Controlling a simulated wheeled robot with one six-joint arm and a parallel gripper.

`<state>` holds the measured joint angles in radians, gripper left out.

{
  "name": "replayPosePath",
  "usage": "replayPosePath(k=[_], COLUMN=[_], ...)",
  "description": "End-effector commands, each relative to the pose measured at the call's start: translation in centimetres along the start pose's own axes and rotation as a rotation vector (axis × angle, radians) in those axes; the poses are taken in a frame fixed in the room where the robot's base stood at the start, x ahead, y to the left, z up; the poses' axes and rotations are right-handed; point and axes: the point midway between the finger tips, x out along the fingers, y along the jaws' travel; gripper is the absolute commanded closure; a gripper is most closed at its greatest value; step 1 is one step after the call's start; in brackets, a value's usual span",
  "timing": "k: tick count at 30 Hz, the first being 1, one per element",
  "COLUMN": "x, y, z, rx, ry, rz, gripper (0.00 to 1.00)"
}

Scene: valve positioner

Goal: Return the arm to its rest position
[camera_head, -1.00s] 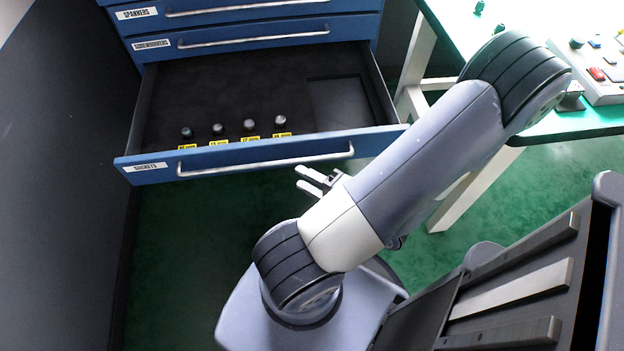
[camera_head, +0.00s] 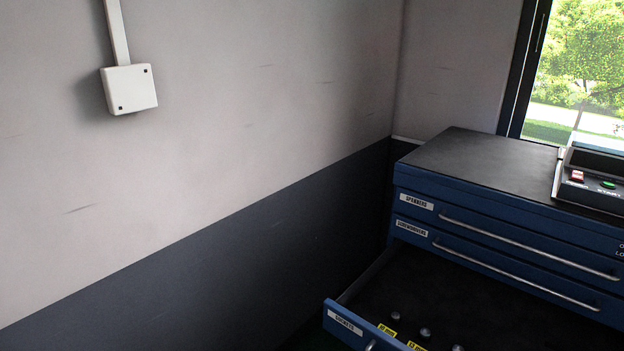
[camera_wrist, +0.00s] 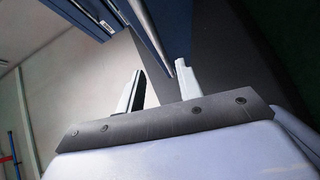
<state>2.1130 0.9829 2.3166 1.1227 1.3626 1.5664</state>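My gripper (camera_wrist: 158,88) shows in the wrist view with its two fingers spread apart and nothing between them. Beyond the fingers are the grey wall and the blue drawer fronts with a metal handle. The head view does not show my arm or gripper at this moment. The arm's full pose is hidden from both views.
A blue tool cabinet (camera_head: 470,212) stands at the right in the head view. Its sockets drawer (camera_head: 347,326) is pulled open, with several sockets inside. A control box (camera_head: 592,182) sits on top. A white wall box (camera_head: 129,89) is at upper left.

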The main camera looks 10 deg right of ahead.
Motion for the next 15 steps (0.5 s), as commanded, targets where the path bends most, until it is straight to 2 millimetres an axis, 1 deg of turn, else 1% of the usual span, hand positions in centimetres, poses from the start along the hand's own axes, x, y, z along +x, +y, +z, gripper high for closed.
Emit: replayPosePath(k=[5, 15], x=[1.3, 4.6], y=[-0.1, -0.1], z=[0.0, -0.1], rx=[0.0, 0.001], ry=[0.005, 0.006], rz=[0.0, -0.001], gripper=[0.66, 0.66])
